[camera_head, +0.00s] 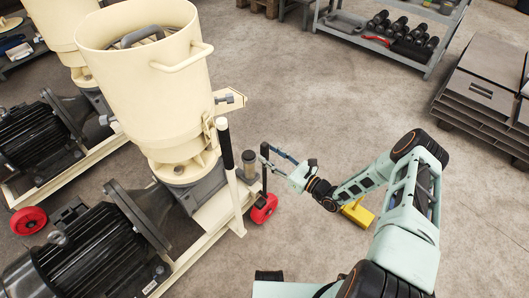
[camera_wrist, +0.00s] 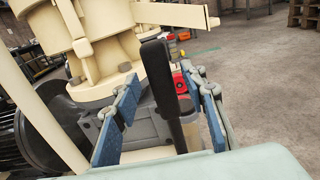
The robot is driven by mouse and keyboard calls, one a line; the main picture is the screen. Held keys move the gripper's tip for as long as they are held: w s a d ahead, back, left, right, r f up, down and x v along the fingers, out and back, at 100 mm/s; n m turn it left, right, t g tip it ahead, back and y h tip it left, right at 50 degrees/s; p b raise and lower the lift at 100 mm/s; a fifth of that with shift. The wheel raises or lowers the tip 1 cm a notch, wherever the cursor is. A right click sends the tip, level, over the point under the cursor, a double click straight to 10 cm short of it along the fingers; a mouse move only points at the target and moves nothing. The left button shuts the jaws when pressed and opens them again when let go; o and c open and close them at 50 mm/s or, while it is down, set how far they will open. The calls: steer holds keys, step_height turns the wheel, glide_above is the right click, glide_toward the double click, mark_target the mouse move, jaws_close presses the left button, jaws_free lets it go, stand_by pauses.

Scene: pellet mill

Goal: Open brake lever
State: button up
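The brake lever, a thin black upright bar with a thicker black grip, shows in the wrist view (camera_wrist: 157,75) and beside the mill's base in the head view (camera_head: 264,182). My gripper (camera_head: 270,156) is at the lever's upper part, reaching in from the right. In the wrist view my gripper (camera_wrist: 162,88) is open, with a blue-padded finger on each side of the lever. Gaps show between the lever and both fingers, and I see no contact. The lever's lower end is partly hidden in the wrist view.
The cream pellet mill (camera_head: 150,85) stands left of the lever. A cream post with a black handle (camera_head: 225,145) rises close by. A red wheel (camera_head: 263,208) is below the lever. A yellow object (camera_head: 357,213) lies under my arm. Open floor (camera_head: 310,110) lies behind.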

steer(key=shift+x, duration=1.45)
steer(key=shift+c, duration=0.4)
jaws_close()
